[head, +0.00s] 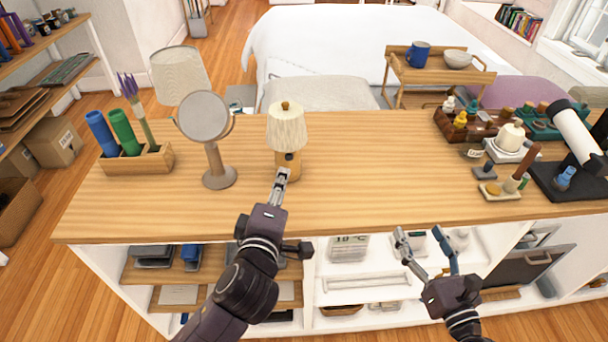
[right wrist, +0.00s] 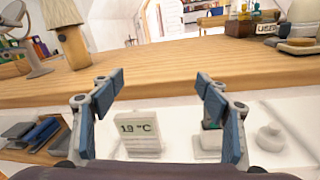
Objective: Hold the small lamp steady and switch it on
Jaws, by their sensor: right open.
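The small lamp (head: 287,130) stands upright on the wooden counter, with a pleated cream shade and a yellowish wooden base. It also shows at the upper left of the right wrist view (right wrist: 61,14). My left gripper (head: 283,174) is at the front of the lamp's base. Its fingers look close together and overlap the base in the picture, so I cannot tell whether they hold it. My right gripper (head: 424,238) is open and empty, in front of the counter's front edge, to the right of the lamp. Its spread fingers show in the right wrist view (right wrist: 160,85).
A round mirror (head: 204,118) on a stand is left of the lamp. A planter box (head: 137,160) with coloured cylinders is further left. The counter (head: 370,165) is clear right of the lamp, up to a crowded group of bottles and trays. White shelves lie below.

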